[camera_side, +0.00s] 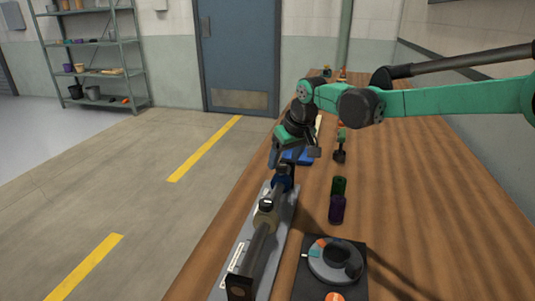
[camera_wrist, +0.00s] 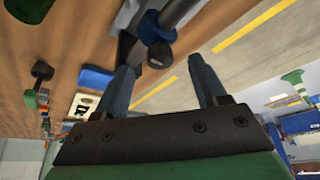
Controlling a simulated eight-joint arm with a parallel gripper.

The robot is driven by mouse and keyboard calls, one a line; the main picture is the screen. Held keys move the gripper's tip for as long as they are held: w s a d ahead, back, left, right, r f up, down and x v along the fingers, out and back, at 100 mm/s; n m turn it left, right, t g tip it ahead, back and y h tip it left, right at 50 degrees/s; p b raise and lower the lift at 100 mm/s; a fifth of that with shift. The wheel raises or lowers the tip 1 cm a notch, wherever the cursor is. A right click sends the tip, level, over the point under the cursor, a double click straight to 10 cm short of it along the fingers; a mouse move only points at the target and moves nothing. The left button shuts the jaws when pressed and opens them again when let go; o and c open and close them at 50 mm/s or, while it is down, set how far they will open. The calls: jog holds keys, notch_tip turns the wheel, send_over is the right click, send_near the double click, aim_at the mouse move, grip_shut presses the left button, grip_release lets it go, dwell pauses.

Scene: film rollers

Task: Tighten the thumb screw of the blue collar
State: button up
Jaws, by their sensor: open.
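The blue collar (camera_side: 281,183) sits on a shaft (camera_side: 277,195) over a long grey base plate (camera_side: 291,212) in the side view. In the wrist view the dark blue collar (camera_wrist: 154,27) is at the top centre, around the grey shaft (camera_wrist: 180,10). A small dark knob (camera_wrist: 160,56), apparently its thumb screw, sticks out from the collar toward my gripper. My gripper (camera_wrist: 161,65) is open, with one finger on each side of the knob and visible gaps. In the side view my gripper (camera_side: 285,160) is just above and behind the collar, its fingertips partly hidden.
A blue tray (camera_side: 301,157) is beside my gripper.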

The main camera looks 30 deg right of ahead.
jog(key=shift+v, duration=2.05)
jog(key=s+d+f+t, duration=0.1)
jog(key=s+d, duration=0.1)
jog(key=s, duration=0.7)
jog(key=s+d+f+t, duration=0.1)
jog(key=s, duration=0.8)
jog(key=shift+s+d+f+m+t, duration=0.2)
jog(key=shift+d+m+t, duration=0.1)
jog(key=shift+d, duration=0.05)
